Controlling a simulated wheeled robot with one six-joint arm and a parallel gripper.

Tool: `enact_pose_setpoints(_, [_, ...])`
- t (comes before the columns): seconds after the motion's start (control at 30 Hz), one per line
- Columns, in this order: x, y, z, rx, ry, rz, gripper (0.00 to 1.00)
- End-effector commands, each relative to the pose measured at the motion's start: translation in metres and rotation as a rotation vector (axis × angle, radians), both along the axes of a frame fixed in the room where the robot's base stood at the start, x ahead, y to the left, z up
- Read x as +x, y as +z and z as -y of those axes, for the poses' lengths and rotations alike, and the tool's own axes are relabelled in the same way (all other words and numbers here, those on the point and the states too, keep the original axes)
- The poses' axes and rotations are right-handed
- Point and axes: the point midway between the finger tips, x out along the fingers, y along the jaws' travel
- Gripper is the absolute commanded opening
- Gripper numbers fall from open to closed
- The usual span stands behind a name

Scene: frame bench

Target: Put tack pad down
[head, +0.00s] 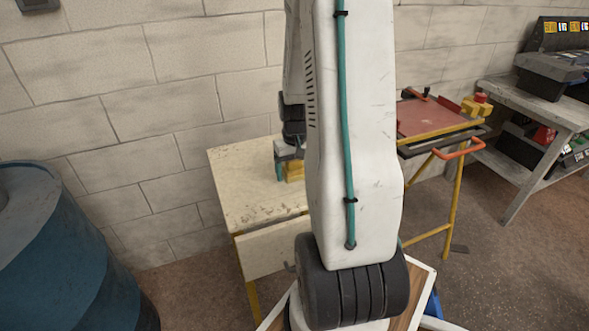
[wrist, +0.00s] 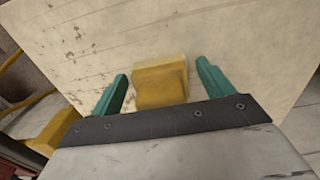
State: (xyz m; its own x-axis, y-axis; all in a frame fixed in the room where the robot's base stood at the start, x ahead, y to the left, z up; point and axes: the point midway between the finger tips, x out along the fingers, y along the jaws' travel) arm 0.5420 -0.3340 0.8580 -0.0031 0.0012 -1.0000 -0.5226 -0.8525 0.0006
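The tack pad is a yellow block (wrist: 160,82) in the wrist view, on or just over the pale worn bench top (wrist: 240,40). My gripper (wrist: 162,80) has its two teal fingers spread, one on each side of the block, with a visible gap on both sides. In the head view my gripper (head: 281,163) is low over the bench top (head: 250,190), with the yellow block (head: 294,171) beside it, partly hidden by my arm. I cannot tell exactly how close the fingertips are to the bench surface.
A red-topped yellow frame stand (head: 425,117) with an orange handle (head: 460,149) stands to the right of the bench. A blue barrel (head: 60,250) stands at the left. A grey shelf (head: 545,110) with toolboxes is at the far right. The bench's left part is clear.

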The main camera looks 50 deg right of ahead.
Motion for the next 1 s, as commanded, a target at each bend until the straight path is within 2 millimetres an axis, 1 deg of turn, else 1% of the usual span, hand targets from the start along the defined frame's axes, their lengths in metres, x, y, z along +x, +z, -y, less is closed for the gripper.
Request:
enact_pose_setpoints(0.17, [0.000, 0.001, 0.000, 0.000, 0.000, 0.000, 0.80])
enact_pose_setpoints(0.27, [0.000, 0.007, 0.000, -0.001, 0.000, 0.001, 0.80])
enact_pose_setpoints(0.37, [0.001, 0.022, 0.001, -0.003, 0.000, 0.003, 0.80])
enact_pose_setpoints(0.6, [0.001, 0.075, 0.001, -0.003, 0.000, 0.004, 0.80])
enact_pose_setpoints(0.7, [0.001, 0.094, 0.001, -0.003, 0.000, 0.004, 0.80])
enact_pose_setpoints(0.8, [0.001, 0.108, 0.000, -0.001, 0.000, 0.002, 0.80])
enact_pose_setpoints(0.93, [0.001, 0.121, 0.000, -0.001, 0.001, 0.002, 0.80])
enact_pose_setpoints(1.0, [0.002, 0.127, -0.006, -0.003, 0.011, 0.003, 0.80])
